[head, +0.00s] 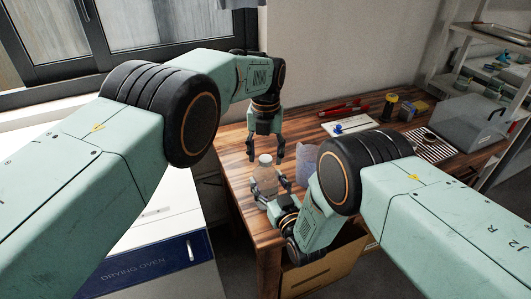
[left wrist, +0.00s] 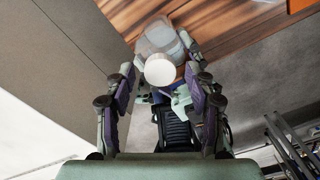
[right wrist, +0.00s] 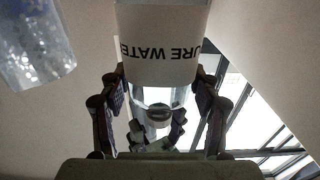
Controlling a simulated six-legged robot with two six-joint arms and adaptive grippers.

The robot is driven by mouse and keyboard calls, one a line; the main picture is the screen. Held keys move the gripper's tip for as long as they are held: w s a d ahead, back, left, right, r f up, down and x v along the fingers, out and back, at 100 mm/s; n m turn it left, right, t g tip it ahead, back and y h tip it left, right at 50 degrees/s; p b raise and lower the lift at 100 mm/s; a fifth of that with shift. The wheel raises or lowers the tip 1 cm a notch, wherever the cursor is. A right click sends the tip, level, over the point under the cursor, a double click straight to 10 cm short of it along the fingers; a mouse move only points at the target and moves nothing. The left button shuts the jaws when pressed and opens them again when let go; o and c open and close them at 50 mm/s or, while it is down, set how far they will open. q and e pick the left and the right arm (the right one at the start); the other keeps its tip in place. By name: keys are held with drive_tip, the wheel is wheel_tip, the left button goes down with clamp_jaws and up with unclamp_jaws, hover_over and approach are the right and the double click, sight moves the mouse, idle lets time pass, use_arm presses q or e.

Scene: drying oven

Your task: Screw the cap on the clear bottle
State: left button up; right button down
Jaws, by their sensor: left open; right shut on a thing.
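The clear bottle (head: 265,180) stands upright at the table's near left edge. Its label shows upside down in the right wrist view (right wrist: 160,50). A pale round cap (head: 265,159) sits at the bottle's top; its white top shows in the left wrist view (left wrist: 159,70). I cannot tell how tightly it sits. My right gripper (head: 276,189) is shut around the bottle's body from the near right side. My left gripper (head: 265,153) points down from above. Its open fingers are spread either side of the cap, apart from it.
A translucent container (head: 307,165) stands just right of the bottle. Farther back are a white board with a blue item (head: 347,127), red tools (head: 345,108) and a grey box (head: 467,122). The drying oven (head: 150,262) is at the lower left.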

use_arm(q)
drive_tip(key=shift+r, duration=2.25)
